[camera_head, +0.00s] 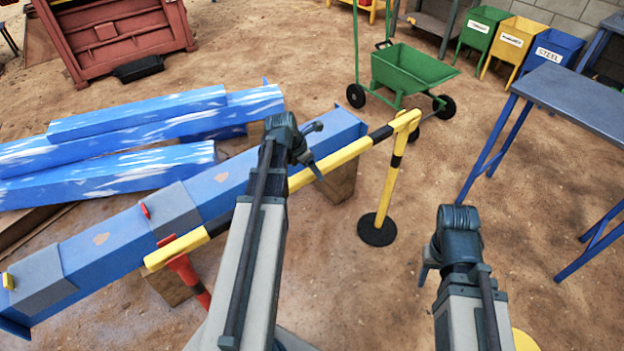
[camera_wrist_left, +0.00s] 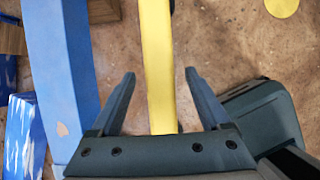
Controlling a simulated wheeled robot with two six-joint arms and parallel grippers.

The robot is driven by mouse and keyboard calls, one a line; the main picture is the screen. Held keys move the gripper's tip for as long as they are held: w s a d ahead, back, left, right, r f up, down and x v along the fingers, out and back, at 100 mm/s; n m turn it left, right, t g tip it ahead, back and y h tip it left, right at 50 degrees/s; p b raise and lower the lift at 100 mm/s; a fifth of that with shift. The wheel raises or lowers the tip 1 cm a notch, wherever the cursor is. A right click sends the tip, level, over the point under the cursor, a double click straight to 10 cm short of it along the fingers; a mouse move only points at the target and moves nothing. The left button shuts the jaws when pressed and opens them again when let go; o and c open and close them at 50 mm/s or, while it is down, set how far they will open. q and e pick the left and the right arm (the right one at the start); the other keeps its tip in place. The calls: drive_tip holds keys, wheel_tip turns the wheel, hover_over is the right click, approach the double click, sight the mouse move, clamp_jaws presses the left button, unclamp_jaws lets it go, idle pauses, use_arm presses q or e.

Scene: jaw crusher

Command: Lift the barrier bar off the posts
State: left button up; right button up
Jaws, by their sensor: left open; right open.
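The yellow and black barrier bar (camera_head: 330,167) slants across the middle of the head view. Its right end rests at the top of a yellow post (camera_head: 388,190) with a round black base. Its left end is by a red post (camera_head: 187,275), partly hidden by the bar. My left gripper (camera_head: 313,163) is open over the bar's middle, and my left arm hides part of the bar. My right gripper (camera_head: 424,276) is open and empty, apart from the bar.
A long blue beam (camera_head: 100,245) lies behind the bar on wooden blocks (camera_head: 338,182). More blue-white beams (camera_head: 120,165) lie at left. A green cart (camera_head: 410,70) stands behind, and a blue table (camera_head: 580,98) at right. Open dirt lies between the yellow post and the table.

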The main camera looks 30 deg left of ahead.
use_arm(q)
drive_tip(key=shift+w+f, duration=0.2)
drive_tip(key=shift+f, duration=0.4)
drive_tip(key=shift+d+r, duration=0.1)
clamp_jaws()
idle(0.9)
